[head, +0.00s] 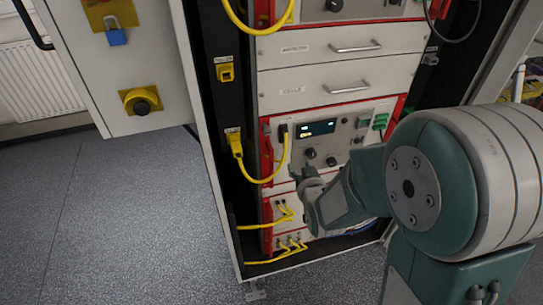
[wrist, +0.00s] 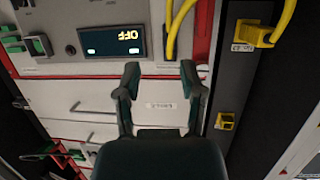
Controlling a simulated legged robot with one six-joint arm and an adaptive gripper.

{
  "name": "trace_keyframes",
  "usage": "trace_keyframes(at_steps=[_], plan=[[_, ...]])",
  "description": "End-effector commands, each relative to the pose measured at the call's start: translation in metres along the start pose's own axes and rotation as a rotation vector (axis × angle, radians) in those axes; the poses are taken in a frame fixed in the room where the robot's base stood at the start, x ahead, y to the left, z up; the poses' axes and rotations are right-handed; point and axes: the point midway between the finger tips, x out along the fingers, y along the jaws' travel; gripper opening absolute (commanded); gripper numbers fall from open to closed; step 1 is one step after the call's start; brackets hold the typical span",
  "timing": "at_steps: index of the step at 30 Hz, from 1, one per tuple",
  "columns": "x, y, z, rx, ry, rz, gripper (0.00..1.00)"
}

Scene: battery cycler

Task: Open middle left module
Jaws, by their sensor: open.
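The cycler rack has two pale drawer fronts, an upper one (head: 290,48) with a handle (head: 356,47) and a lower one (head: 290,91) with a handle (head: 338,88). Below them is a red-framed module with a lit display (head: 317,128), knobs and a yellow cable. Which part is the middle left module, I cannot tell. My gripper (head: 298,174) is in front of the rack's lower half, apart from the drawer handles. In the wrist view, seen upside down, my gripper (wrist: 160,72) is open and empty, with a labelled drawer front (wrist: 150,92) and its handle (wrist: 93,111) beyond it.
Yellow cables (head: 254,181) hang at the rack's left side, near my gripper. A yellow socket (head: 225,73) is on the dark left post. An open cabinet door (head: 120,75) with a padlock (head: 115,37) stands at the left. The grey floor (head: 100,210) at left is clear.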

Motion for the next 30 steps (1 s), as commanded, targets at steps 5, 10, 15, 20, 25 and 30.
trace_keyframes(at_steps=[5, 10, 15, 20, 25, 30], plan=[[0.013, -0.025, 0.031, -0.012, 0.134, -0.051, 0.51], [0.011, -0.042, 0.050, -0.015, 0.246, -0.087, 0.51], [0.009, -0.047, 0.054, -0.014, 0.295, -0.100, 0.51], [0.023, -0.048, 0.048, -0.013, 0.301, -0.100, 0.51], [0.053, -0.051, 0.039, -0.013, 0.301, -0.099, 0.51], [0.082, -0.054, 0.030, -0.014, 0.300, -0.099, 0.51]])
